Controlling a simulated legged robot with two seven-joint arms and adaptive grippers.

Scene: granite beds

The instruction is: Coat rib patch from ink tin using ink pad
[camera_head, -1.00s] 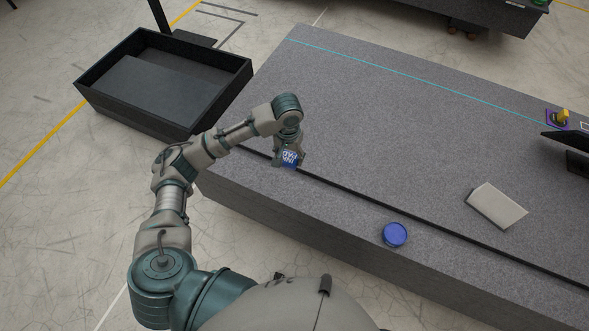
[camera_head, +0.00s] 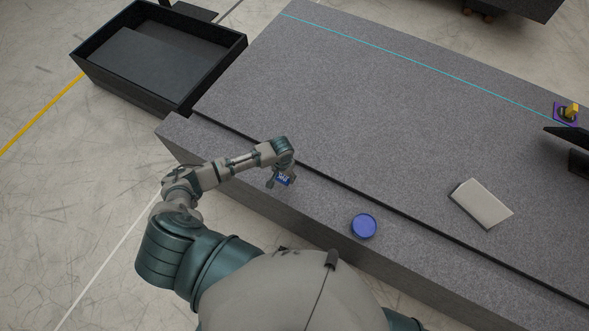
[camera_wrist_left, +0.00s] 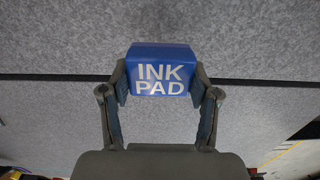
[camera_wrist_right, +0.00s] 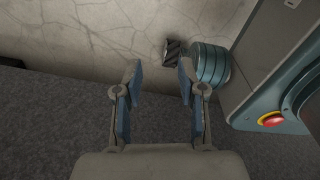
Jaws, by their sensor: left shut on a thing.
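My left gripper (camera_head: 281,182) is shut on the ink pad (camera_head: 283,179), a blue block with white lettering. The left wrist view shows the pad (camera_wrist_left: 161,72) between both fingers, its INK PAD label facing the camera. The pad is above the near strip of the granite bed, left of the ink tin (camera_head: 364,226), a round blue tin standing near the front edge. I cannot tell which surface is the rib patch. My right gripper (camera_wrist_right: 160,70) is open and empty in the right wrist view; it does not show in the head view.
A pale flat block (camera_head: 482,203) lies on the granite bed (camera_head: 370,120) at right. A yellow piece on a purple square (camera_head: 567,112) and a dark screen-like thing (camera_head: 572,140) are at the far right. A black tray (camera_head: 160,60) stands at the back left. The bed's middle is clear.

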